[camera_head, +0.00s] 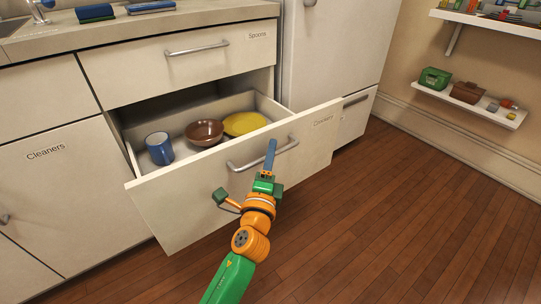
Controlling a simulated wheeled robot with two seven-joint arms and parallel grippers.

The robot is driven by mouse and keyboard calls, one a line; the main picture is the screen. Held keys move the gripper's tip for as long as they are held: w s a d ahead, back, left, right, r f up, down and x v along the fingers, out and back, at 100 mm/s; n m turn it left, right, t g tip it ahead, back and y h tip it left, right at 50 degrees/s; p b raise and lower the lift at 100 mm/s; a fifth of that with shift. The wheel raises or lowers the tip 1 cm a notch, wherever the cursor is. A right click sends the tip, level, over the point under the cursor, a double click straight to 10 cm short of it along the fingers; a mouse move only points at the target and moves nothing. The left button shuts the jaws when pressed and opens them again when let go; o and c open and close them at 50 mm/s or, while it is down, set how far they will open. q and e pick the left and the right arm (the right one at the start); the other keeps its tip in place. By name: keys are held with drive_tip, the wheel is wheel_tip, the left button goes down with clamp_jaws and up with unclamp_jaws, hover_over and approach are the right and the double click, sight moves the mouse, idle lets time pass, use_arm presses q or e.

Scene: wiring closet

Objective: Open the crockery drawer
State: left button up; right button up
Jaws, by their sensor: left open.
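The crockery drawer (200,205) is pulled well out of the white cabinet, under the drawer labelled Spoons (140,72). Its label is at the right of its front and is hard to read. Inside are a blue mug (159,149), a brown bowl (204,131) and a yellow plate (244,123). The drawer has a grey bar handle (245,166). My left gripper (270,154) is at the right part of this handle, its blue finger overlapping the bar. It is open; whether it touches the bar I cannot tell. My right gripper is not in view.
A Cleaners cupboard (50,190) is at the left. A tall white unit (335,45) stands right of the drawers. Wall shelves (470,104) hold a green item (434,78) and a brown item (467,92). The wooden floor (400,220) at the right is clear.

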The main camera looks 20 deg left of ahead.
use_arm(q)
drive_tip(key=s+f, duration=0.1)
drive_tip(key=s, duration=0.6)
drive_tip(key=shift+d, duration=0.4)
